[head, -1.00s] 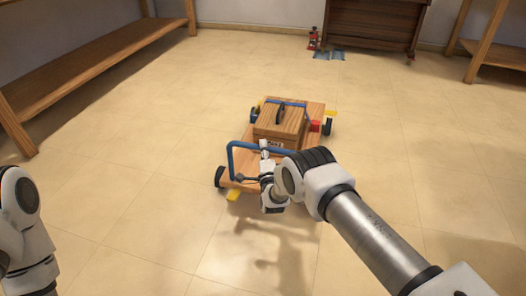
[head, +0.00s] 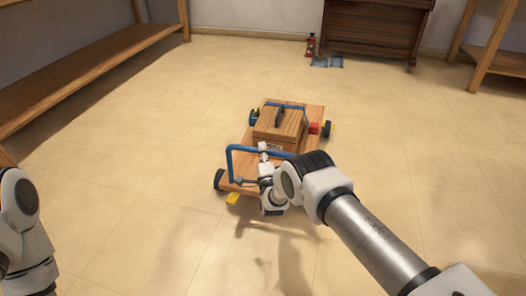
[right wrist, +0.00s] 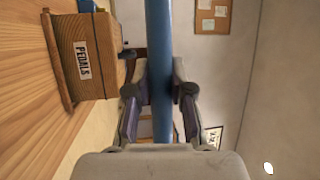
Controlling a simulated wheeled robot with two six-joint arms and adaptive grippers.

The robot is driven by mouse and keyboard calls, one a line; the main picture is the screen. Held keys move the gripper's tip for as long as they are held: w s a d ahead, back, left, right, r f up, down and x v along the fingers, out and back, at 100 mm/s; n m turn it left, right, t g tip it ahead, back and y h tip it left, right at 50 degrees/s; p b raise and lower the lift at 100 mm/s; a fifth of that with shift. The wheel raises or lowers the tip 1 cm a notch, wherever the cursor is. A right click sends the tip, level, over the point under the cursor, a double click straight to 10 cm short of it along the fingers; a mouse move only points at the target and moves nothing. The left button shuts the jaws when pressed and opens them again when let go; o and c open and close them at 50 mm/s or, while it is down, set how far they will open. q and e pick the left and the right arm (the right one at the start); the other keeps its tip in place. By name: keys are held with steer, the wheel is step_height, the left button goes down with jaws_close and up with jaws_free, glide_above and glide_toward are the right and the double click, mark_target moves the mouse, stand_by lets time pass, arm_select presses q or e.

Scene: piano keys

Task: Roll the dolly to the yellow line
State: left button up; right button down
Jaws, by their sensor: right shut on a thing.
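The dolly (head: 244,168) is a flat wooden deck on black wheels with a blue bar handle (head: 232,160) at its near end. A wooden box (head: 281,122) with a blue strap rides on it; its label reads PEDALS in the right wrist view (right wrist: 98,58). My right gripper (head: 264,153) is shut around the handle's crossbar. In the right wrist view the blue bar (right wrist: 158,40) runs between its fingers (right wrist: 160,88). My left arm shows at the left edge, its gripper out of view. I see no clear yellow line on the floor, only small yellow parts by the wheels.
A dark wooden piano (head: 378,28) stands at the far wall, with a small red item (head: 311,45) and a blue-grey mat (head: 327,62) beside it. Wooden shelves stand left (head: 80,75) and right (head: 495,62). The tiled floor ahead of the dolly is clear.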

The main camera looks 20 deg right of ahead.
steer(key=shift+w+d+r, duration=0.1)
steer(key=shift+w+r, duration=0.05)
steer(key=shift+r, duration=0.05)
steer(key=c, duration=1.3)
jaws_free()
steer(key=shift+o, duration=1.4)
steer(key=shift+w+f, duration=0.1)
steer(key=shift+f, duration=0.1)
steer(key=v, duration=1.2)
